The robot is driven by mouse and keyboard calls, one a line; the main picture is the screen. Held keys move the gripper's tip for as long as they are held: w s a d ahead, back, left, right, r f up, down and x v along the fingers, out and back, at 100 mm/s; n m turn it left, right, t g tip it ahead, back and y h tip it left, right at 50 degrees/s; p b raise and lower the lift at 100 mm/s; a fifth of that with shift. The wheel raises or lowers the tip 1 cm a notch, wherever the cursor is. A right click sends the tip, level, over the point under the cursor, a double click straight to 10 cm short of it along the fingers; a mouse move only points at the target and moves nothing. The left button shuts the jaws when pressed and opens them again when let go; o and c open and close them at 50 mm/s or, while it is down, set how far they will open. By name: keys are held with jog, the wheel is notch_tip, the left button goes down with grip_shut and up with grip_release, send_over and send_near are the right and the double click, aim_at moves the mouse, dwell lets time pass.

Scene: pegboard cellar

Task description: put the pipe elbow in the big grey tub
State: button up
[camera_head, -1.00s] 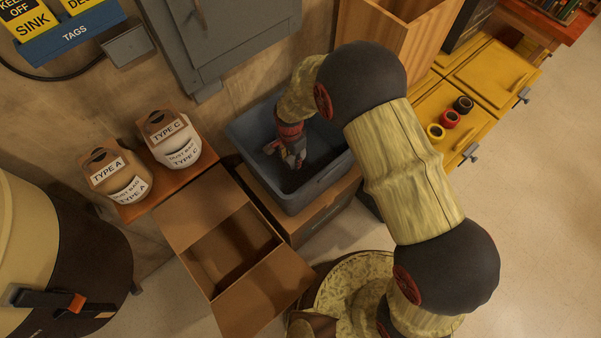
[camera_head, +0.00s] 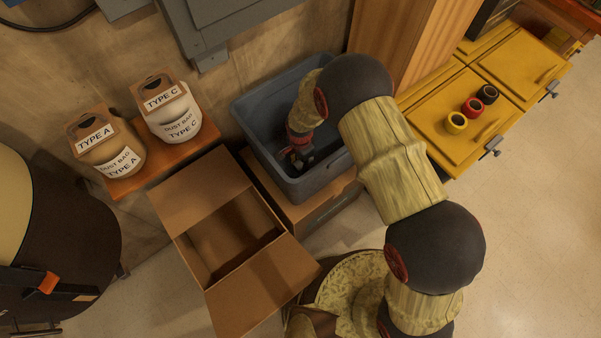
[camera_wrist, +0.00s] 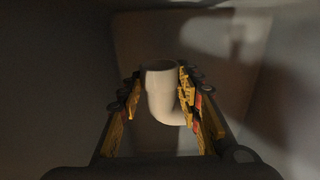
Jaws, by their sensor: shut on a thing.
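In the wrist view, a pale pipe elbow (camera_wrist: 162,92) sits between the yellow-and-dark fingers of my gripper (camera_wrist: 160,95). My gripper is shut on it. Grey walls surround it in that view. In the head view, my gripper (camera_head: 298,158) points down inside the big grey tub (camera_head: 318,183), below its rim. The elbow is too small and dark to make out there. Part of the tub's inside is hidden by my arm.
The tub stands on a cardboard box (camera_head: 322,212). An open, empty-looking carton (camera_head: 196,190) is in front of it. Two dust bag containers (camera_head: 168,110) stand on a wooden shelf at left. A yellow cabinet (camera_head: 460,150) with several tape rolls is at right. A tall wooden panel (camera_head: 385,40) is behind.

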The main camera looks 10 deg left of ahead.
jog(key=shift+f+b, duration=0.9)
jog(key=shift+f, duration=2.85)
jog(key=shift+f, duration=0.15)
jog(key=o, duration=1.2)
jog(key=shift+c, duration=0.2)
notch_tip(320, 180, up, 12)
jog(key=p, duration=0.3)
